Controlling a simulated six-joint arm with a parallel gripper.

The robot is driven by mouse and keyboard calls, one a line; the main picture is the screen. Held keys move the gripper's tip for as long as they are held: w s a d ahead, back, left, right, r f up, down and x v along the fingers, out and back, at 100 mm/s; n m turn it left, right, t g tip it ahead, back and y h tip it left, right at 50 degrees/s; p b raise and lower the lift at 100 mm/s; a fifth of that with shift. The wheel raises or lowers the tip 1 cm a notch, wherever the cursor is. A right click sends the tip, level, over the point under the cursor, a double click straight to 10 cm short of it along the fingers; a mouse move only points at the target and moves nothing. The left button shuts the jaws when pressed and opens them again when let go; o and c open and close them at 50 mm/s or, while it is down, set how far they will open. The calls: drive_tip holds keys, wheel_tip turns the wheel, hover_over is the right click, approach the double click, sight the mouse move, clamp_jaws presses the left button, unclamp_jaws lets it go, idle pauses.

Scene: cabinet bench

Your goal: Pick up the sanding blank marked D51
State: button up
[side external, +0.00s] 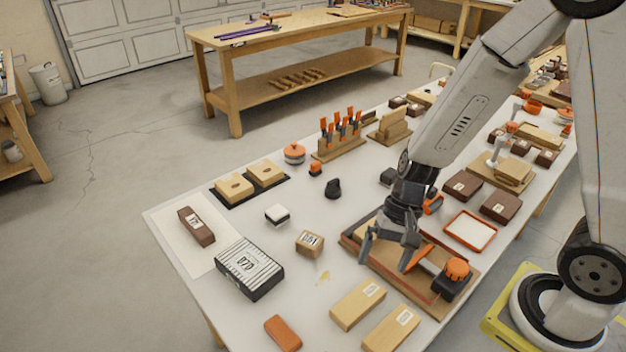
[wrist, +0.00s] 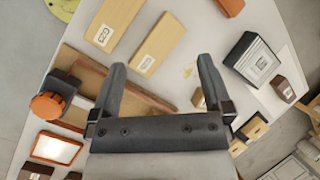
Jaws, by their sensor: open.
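Two pale wooden blanks with white labels lie side by side at the near table edge: the left blank (side external: 358,303) and the right blank (side external: 391,328). In the wrist view, one blank (wrist: 116,18) has a label like G23, and the label on the other blank (wrist: 158,45) is too small to read. A small tan block (side external: 309,243) bears a label that may read D61 or D51. My gripper (side external: 386,254) is open and empty above the wooden tray, behind the blanks. Its two fingers also frame the wrist view (wrist: 162,68).
The wooden tray (side external: 352,241) holds an orange-knobbed tool (side external: 457,270). A striped black-and-white box (side external: 249,268), a brown labelled block (side external: 196,226) and an orange block (side external: 283,333) stand on the left part of the table. Bare white tabletop lies around the tan block.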

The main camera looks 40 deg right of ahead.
drive_tip(key=w+a+f+m+t+y, duration=0.1)
drive_tip(key=w+a+f+m+y, duration=0.1)
drive_tip(key=w+a+m+y, duration=0.25)
drive_tip(key=m+t+h, duration=0.5)
drive_tip(key=m+t, duration=0.8)
drive_tip(key=m, duration=0.6)
approach(310, 244)
drive_tip(key=x, duration=0.3)
drive_tip(key=shift+w+d+f, duration=0.1)
drive_tip(key=shift+w+f, duration=0.15)
drive_tip(key=shift+d+f+m, duration=0.3)
drive_tip(key=shift+d+m, duration=0.05)
drive_tip(key=shift+d, duration=0.15)
drive_tip(key=shift+x, duration=1.35)
drive_tip(key=shift+x, duration=2.6)
drive_tip(key=shift+f, duration=0.1)
